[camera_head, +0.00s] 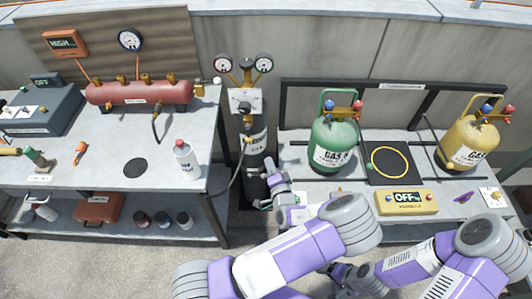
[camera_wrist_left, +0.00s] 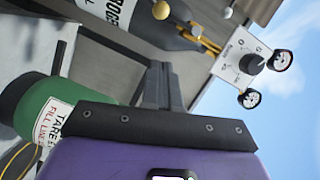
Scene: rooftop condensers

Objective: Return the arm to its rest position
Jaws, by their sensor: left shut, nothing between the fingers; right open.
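My left arm, purple and grey, reaches in from the bottom of the head view. Its gripper (camera_head: 270,182) is in front of the dark nitrogen cylinder (camera_head: 252,140), near its lower part. In the left wrist view the left gripper's fingers (camera_wrist_left: 160,85) are together with nothing between them. Whether it touches the cylinder cannot be told. My right arm lies low at the right of the head view. Its gripper (camera_head: 342,270) is open, partly covered by the left arm, and holds nothing visible.
The left bench (camera_head: 110,178) holds a red tank (camera_head: 138,94) and white bottle (camera_head: 186,160). A hose hangs beside the cylinder.

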